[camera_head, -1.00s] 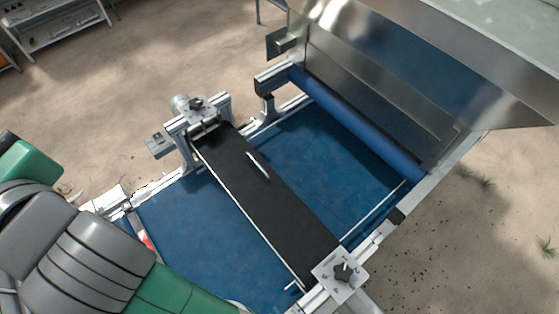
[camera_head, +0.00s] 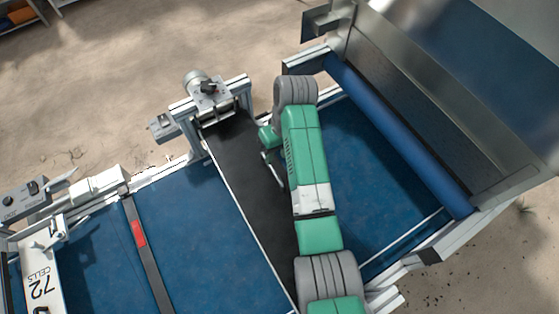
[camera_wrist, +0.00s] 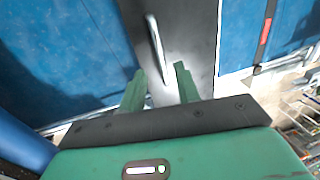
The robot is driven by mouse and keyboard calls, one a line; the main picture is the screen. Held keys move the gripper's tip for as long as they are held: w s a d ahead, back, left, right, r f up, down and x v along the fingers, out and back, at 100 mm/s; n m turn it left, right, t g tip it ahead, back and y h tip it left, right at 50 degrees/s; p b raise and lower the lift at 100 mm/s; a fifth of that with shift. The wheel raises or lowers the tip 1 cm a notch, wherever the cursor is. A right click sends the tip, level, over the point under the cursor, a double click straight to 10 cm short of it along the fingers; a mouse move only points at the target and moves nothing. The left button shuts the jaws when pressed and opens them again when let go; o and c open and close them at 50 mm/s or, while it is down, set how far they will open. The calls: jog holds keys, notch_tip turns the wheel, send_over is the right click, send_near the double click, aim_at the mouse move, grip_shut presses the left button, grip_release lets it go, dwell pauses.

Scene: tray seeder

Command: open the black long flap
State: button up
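The black long flap (camera_head: 237,150) lies across the blue belt in the head view, running from the upper left down to the lower right. My arm covers part of it. In the wrist view the flap (camera_wrist: 188,30) fills the upper middle, with a thin pale metal bar handle (camera_wrist: 153,32) on it. My gripper (camera_wrist: 160,69) is open, its two green fingers on either side of the handle's near end. I cannot tell whether they touch the handle.
The blue belt (camera_head: 195,225) stretches on both sides of the flap. A blue roller (camera_head: 400,130) and a metal hopper (camera_head: 500,120) stand to the right. A bracket with a knob (camera_head: 208,90) holds the flap's far end. A dark strap with a red label (camera_head: 139,234) crosses the belt at left.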

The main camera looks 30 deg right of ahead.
aim_at(273, 169)
jog(key=f, duration=0.2)
jog(key=a+f, duration=0.1)
jog(key=f, duration=0.2)
jog(key=shift+a+f, duration=0.1)
jog(key=shift+f, duration=0.2)
grip_shut()
